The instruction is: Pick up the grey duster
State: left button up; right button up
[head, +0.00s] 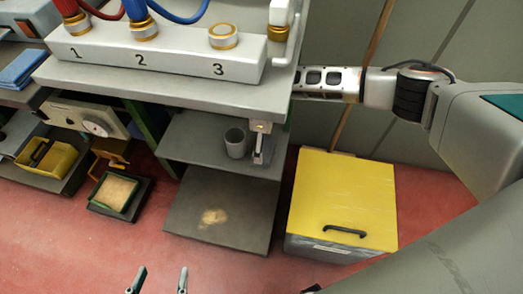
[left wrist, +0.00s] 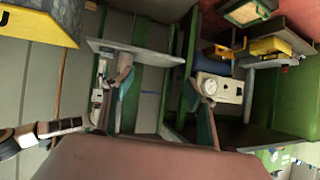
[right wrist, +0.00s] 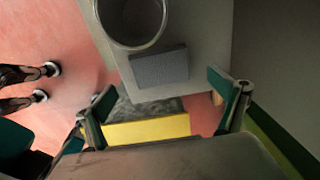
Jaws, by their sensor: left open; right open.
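The grey duster looks to be the flat grey block (right wrist: 160,67) lying on the shelf (right wrist: 205,45), beside a grey cup (right wrist: 128,22) in the right wrist view. My right gripper (right wrist: 161,88) is open, with its fingers on either side of the near space in front of the block, apart from it. In the head view this gripper (head: 262,146) is at the shelf's right end, close to the cup (head: 236,144); I cannot make out the block there. My left gripper (head: 160,281) is open and empty at the bottom edge of the head view, over the floor.
A counter with a white numbered block (head: 160,52) overhangs the shelf. A lower shelf (head: 245,225) has a pale powdery patch. A yellow-topped box (head: 342,200) stands at the right. A tray of tan material (head: 115,193) and a yellow bin (head: 48,158) are at the left.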

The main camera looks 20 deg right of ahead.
aim_at(268, 146)
jog(key=f+b, duration=0.1)
jog(key=f, duration=0.2)
jog(key=shift+s+a+f, duration=0.1)
jog(key=shift+s+f, duration=0.1)
jog(key=shift+w+f+b, duration=0.25)
jog(key=shift+f+b, duration=0.05)
jog(key=shift+f, duration=0.25)
jog(key=shift+r, duration=0.15)
jog(key=c, duration=0.9)
pick_arm(q)
jog(key=shift+w+d+r+n+t+h, duration=0.3)
jog(key=shift+w+d+r, duration=0.15)
jog(key=shift+d+r, duration=0.25)
pick_arm(e)
jog(key=shift+c, duration=0.9)
